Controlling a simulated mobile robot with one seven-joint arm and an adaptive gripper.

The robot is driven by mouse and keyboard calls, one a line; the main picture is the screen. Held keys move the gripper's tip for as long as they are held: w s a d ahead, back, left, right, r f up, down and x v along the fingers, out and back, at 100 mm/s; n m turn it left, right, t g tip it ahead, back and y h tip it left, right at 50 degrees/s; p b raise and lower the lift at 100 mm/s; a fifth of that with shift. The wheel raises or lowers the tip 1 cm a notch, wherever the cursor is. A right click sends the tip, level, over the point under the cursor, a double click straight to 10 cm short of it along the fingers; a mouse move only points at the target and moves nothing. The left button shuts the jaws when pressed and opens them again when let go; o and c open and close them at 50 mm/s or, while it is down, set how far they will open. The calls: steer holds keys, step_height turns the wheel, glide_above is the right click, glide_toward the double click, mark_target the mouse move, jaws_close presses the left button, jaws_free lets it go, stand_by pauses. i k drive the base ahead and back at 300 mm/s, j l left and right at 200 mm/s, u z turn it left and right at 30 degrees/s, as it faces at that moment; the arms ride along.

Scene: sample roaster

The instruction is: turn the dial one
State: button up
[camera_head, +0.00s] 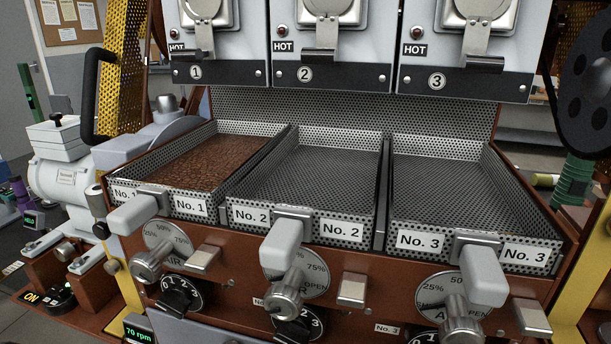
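Below the tray marked No. 1 is a small black dial (178,296) with white numbers around its rim. Its setting is too small to tell. Just above it is a grey round air plate (168,243) with percent marks and a metal knob (147,266) at its lower left. The tray handle (135,213) juts out above these. The black dials under No. 2 (294,325) and No. 3 (428,337) are partly hidden or cut off. My gripper is not in view.
Tray No. 1 (122,192) holds brown beans; trays No. 2 (305,222) and No. 3 (419,241) look empty. Metal tabs (203,259) and tray handles stick out in front. A yellow perforated guard (122,60) and a grey machine (68,165) stand at left; a black wheel (590,75) at right.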

mark_target(146, 267)
steer(key=k+j+u, duration=0.1)
steer(key=k+j, duration=0.8)
steer(key=k, duration=0.05)
